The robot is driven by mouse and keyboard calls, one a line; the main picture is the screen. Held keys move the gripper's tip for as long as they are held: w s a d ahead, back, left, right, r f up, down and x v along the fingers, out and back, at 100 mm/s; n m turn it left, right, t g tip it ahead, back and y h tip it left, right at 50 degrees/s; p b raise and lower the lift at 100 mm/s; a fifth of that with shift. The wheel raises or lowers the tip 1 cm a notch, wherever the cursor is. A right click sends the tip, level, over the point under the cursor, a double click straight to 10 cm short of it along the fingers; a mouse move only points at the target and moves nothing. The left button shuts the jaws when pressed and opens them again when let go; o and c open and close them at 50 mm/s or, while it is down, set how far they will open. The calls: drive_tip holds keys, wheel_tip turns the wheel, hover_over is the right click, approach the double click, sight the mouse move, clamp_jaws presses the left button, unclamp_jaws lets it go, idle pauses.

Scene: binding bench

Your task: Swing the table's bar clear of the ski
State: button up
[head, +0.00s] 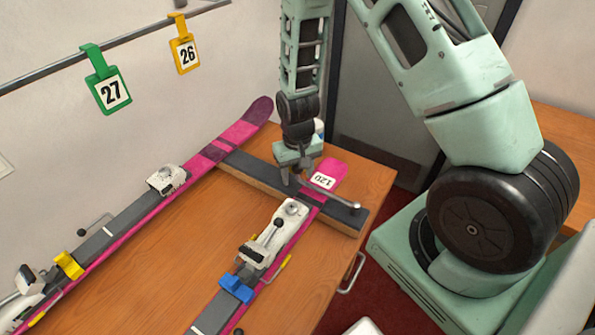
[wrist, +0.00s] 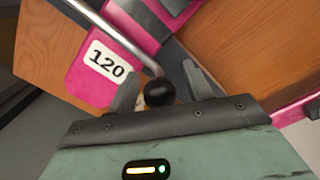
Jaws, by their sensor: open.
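The near ski (head: 331,174) is pink, with a white 120 label, and lies across a dark padded crosspiece on the table. Its label end also shows in the wrist view (wrist: 92,78). The table's bar (head: 333,198) is a thin grey rod that crosses over this ski just below the label. In the wrist view the bar (wrist: 118,36) ends in a black ball knob (wrist: 159,93). My gripper (wrist: 160,88) is open, with one finger on each side of the knob. In the head view my gripper (head: 292,180) hides the knob. I cannot tell whether the fingers touch it.
The dark crosspiece (head: 258,174) spans both skis. A second pink ski (head: 240,132) lies along the wall. The near ski carries a white binding (head: 274,236) and a blue clamp (head: 237,288). A metal handle (head: 352,274) sticks out at the table's right edge. Bare wood (head: 362,172) shows right of the label.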

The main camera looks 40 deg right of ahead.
clamp_jaws()
drive_tip(key=shift+d, duration=0.15)
drive_tip(key=shift+w+d+m, duration=0.25)
drive_tip(key=shift+d+m, duration=0.25)
drive_tip(key=d+m, duration=0.3)
drive_tip(key=d, duration=0.2)
drive_tip(key=d+m+b, duration=0.1)
drive_tip(key=d+m, duration=0.3)
drive_tip(key=d, duration=0.2)
drive_tip(key=shift+s, duration=0.1)
drive_tip(key=s+d+m+b, duration=0.3)
drive_tip(key=s+d+m, duration=0.6)
drive_tip(key=d+m, duration=0.1)
drive_tip(key=shift+s, duration=0.45)
